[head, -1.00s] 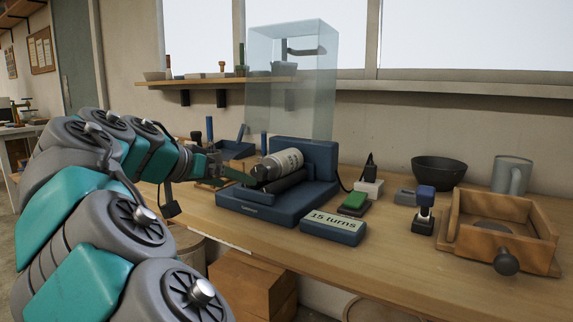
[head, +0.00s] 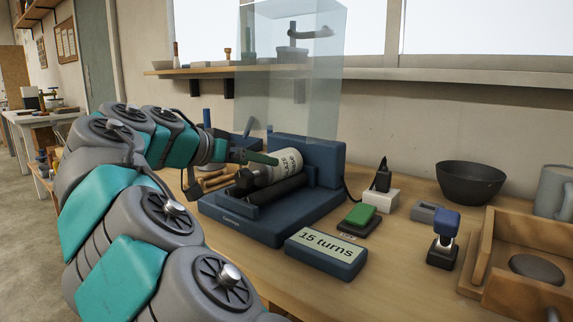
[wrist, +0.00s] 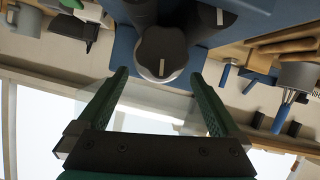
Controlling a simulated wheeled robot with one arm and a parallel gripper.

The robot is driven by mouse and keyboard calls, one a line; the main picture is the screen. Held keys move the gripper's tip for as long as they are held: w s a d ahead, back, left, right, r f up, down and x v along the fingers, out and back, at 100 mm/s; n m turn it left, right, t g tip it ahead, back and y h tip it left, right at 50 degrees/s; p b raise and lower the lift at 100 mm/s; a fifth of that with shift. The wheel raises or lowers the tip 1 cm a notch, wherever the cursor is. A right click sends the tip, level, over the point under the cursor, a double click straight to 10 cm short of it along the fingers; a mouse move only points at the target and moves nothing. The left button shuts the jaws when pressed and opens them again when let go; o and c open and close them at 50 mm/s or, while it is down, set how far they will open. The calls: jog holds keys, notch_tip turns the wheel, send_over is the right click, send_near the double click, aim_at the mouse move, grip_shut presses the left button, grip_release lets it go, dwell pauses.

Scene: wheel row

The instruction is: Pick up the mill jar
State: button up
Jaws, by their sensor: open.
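The mill jar (head: 284,167) is a pale cylinder with dark lettering and a dark end cap. It lies on its side on the dark rollers (head: 276,191) of the blue mill (head: 262,226). A clear cover (head: 290,80) stands raised above it. My gripper (head: 262,159) is at the jar's left end in the head view, with a green finger partly in front of it. In the wrist view my gripper (wrist: 160,75) is open. The jar's round dark end (wrist: 162,55), with a white mark, lies between the fingertips. Contact cannot be told.
Wooden-handled tools (head: 213,182) lie behind my gripper.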

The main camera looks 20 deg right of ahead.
aim_at(291, 164)
jog(key=shift+r+p+x, duration=0.2)
jog(key=shift+p+x, duration=0.35)
jog(key=shift+x, duration=3.35)
grip_shut()
